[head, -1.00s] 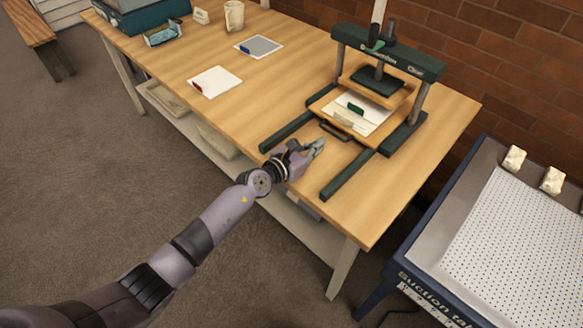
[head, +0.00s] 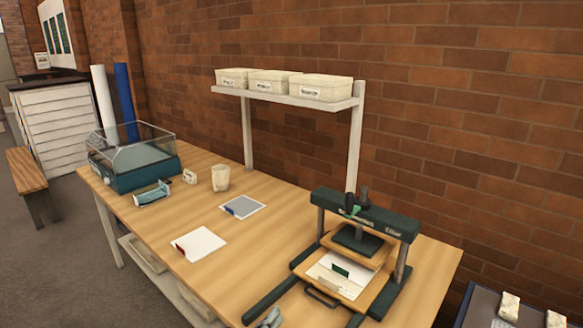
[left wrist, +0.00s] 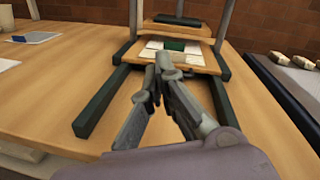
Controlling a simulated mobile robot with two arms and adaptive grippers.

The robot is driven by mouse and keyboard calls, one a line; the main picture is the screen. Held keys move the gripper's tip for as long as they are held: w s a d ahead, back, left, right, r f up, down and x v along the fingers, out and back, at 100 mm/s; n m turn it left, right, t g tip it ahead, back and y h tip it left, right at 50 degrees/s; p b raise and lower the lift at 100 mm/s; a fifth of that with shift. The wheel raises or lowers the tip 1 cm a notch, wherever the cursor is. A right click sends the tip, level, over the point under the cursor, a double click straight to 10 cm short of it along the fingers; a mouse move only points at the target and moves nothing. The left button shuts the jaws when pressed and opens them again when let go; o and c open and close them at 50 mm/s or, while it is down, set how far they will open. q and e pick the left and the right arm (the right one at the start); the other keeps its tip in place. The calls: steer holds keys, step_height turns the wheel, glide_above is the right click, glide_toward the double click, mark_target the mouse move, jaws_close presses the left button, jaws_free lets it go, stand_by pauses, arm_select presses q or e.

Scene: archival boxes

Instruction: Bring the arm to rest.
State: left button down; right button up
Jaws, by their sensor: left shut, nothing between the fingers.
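My left gripper (head: 270,318) shows only by its tip at the bottom edge of the head view, by the near end of the press's left rail. In the left wrist view my left gripper (left wrist: 160,78) is shut and empty, pointing between the two dark rails toward the press. The dark green press (head: 365,213) stands on the wooden bench (head: 170,222). Its pull-out board (head: 372,293) carries white sheets (head: 330,277) with a green piece on them; the board also shows in the left wrist view (left wrist: 205,60). My right gripper is not in view.
A mug (head: 220,178) and a clear-lidded case (head: 135,160) stand farther back. A shelf (head: 285,100) bears three boxes. A suction table (head: 485,312) stands at right.

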arm_select(q)
steer(key=s+a+r+n+t+y, duration=0.2)
steer(key=a+n+y, duration=0.35)
steer(key=n, duration=0.35)
steer(key=s+a+r+n+t+y, duration=0.15)
steer(key=a+n+y, duration=0.25)
steer(key=a+n, duration=0.4)
steer(key=s+a+f+n+g+y, duration=0.5)
steer(key=s+a+f+n+g, duration=0.3)
steer(key=n, duration=0.5)
steer(key=s+d+f+n+g+h, duration=0.2)
steer(key=s+d+n+g+h, duration=0.15)
steer(key=s, duration=0.65)
steer(key=s+d+f+n+g+h, duration=0.2)
steer(key=s+f+n+g, duration=0.15)
steer(key=s, duration=0.65)
step_height(320, 180, down, 27)
steer(key=s+g, duration=0.2)
steer(key=s+a+f, duration=0.2)
steer(key=s+f, duration=1.2)
steer(key=s, duration=0.2)
steer(key=shift+a+f+m+g+y, duration=0.3)
steer(key=shift+g, duration=0.05)
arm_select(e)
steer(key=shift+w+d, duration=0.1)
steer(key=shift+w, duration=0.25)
